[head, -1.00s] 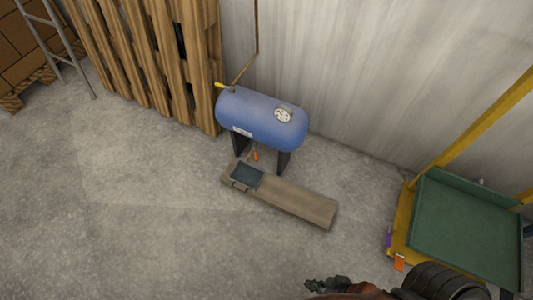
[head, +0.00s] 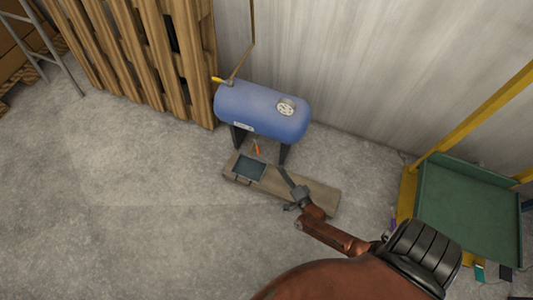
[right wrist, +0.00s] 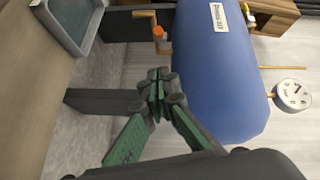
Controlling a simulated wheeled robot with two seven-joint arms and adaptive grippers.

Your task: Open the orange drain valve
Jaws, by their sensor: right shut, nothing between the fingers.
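The orange drain valve (head: 258,149) hangs under the blue tank (head: 262,110), between its dark legs. In the right wrist view the valve shows as a small orange piece (right wrist: 158,32) on a brownish fitting beside the tank (right wrist: 215,75). My right gripper (head: 298,195) is over the wooden board, to the right of and nearer than the valve. In the right wrist view its fingertips (right wrist: 157,92) are together and empty, apart from the valve, with a dark tank leg (right wrist: 95,103) close by. My left gripper is not in view.
A dark tray (head: 249,167) sits on the left end of the wooden board (head: 323,200) below the tank. A gauge (head: 286,106) is on the tank. A wooden pallet (head: 150,60) leans at the left, and a green cart (head: 465,205) stands right. The floor at left is clear.

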